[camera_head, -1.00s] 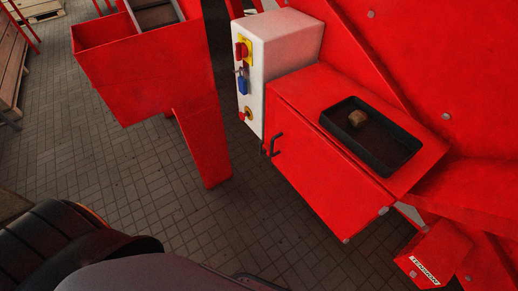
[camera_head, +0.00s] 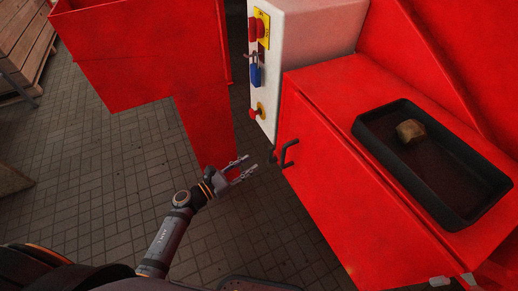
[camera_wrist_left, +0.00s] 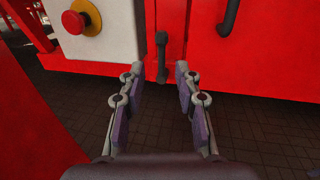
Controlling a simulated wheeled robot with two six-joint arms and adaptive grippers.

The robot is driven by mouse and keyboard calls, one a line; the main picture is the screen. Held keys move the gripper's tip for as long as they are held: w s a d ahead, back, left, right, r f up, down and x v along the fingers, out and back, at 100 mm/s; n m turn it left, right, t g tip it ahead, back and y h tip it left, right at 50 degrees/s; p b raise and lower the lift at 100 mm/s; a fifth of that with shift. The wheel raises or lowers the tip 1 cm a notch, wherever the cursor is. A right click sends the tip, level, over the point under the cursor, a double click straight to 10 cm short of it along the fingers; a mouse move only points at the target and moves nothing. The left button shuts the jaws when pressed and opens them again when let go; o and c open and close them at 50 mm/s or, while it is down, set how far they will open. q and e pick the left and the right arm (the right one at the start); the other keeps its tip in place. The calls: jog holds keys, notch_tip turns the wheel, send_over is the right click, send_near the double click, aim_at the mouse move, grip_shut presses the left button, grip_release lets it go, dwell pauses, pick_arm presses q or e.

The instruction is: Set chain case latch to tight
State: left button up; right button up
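The chain case is the red cabinet (camera_head: 345,190) with a closed front door. A small dark latch (camera_head: 273,152) sits at the door's left edge, beside a black pull handle (camera_head: 289,154). In the left wrist view the latch (camera_wrist_left: 162,57) hangs about vertical, roughly centred beyond my fingertips, with the handle (camera_wrist_left: 230,17) to its right. My left gripper (camera_head: 250,165) is open and empty, pointing at the latch, and it also shows in the left wrist view (camera_wrist_left: 160,74). A gap to the latch seems to remain. My right gripper is not in view.
A white control box (camera_head: 300,45) with red and blue controls stands just left of the latch. A red chute on a leg (camera_head: 203,120) is close behind my left gripper. A black tray (camera_head: 450,190) with a potato (camera_head: 410,132) is on the cabinet top. Tiled floor is clear below.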

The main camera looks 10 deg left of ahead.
aim_at(271, 151)
pick_arm(q)
jog(key=x, duration=0.4)
jog(key=p+x, duration=0.1)
jog(key=x, duration=0.4)
jog(key=shift+w+d+r, duration=0.1)
jog(key=shift+d+r, duration=0.1)
jog(key=shift+w+d, duration=0.35)
jog(key=shift+c, duration=0.3)
grip_shut()
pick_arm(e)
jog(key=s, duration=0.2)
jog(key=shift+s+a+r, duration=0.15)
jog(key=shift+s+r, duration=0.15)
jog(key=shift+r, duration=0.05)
